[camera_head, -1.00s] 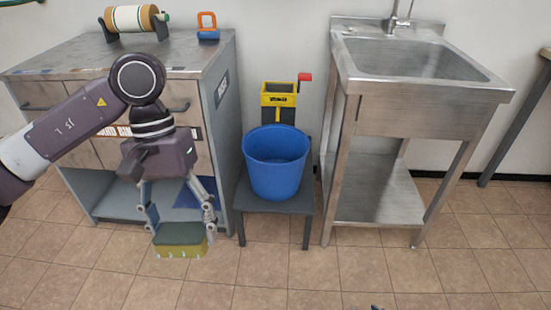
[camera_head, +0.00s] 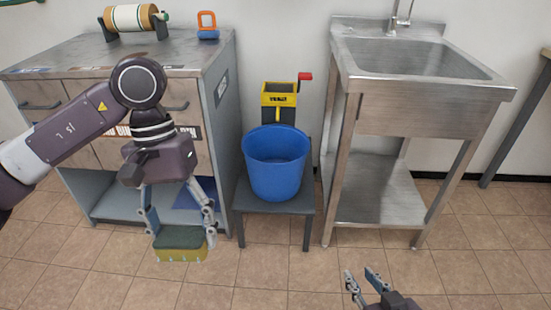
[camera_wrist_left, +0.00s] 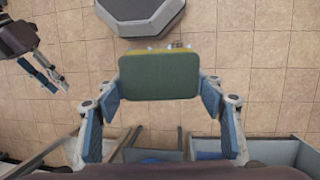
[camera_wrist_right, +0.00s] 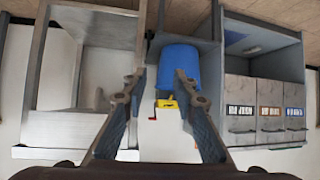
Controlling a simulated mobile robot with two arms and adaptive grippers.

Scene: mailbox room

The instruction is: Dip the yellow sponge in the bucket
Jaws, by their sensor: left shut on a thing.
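The yellow sponge (camera_head: 181,254) has a dark green top. My left gripper (camera_head: 180,232) is shut on it and holds it in the air, left of and in front of the bucket. The sponge's green face (camera_wrist_left: 159,77) fills the space between the fingers in the left wrist view. The blue bucket (camera_head: 276,172) stands upright on a small dark stand (camera_head: 275,205); its inside bottom is hidden. It also shows in the right wrist view (camera_wrist_right: 181,57). My right gripper (camera_head: 364,280) is open and empty at the bottom of the head view, right of the bucket.
A yellow wringer with a red handle (camera_head: 279,97) is behind the bucket. A steel sink table (camera_head: 430,118) stands on the right. A grey drawer cabinet (camera_head: 222,130) stands on the left, carrying a roll (camera_head: 131,17) and an orange-and-blue item (camera_head: 207,30). The floor in front is clear.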

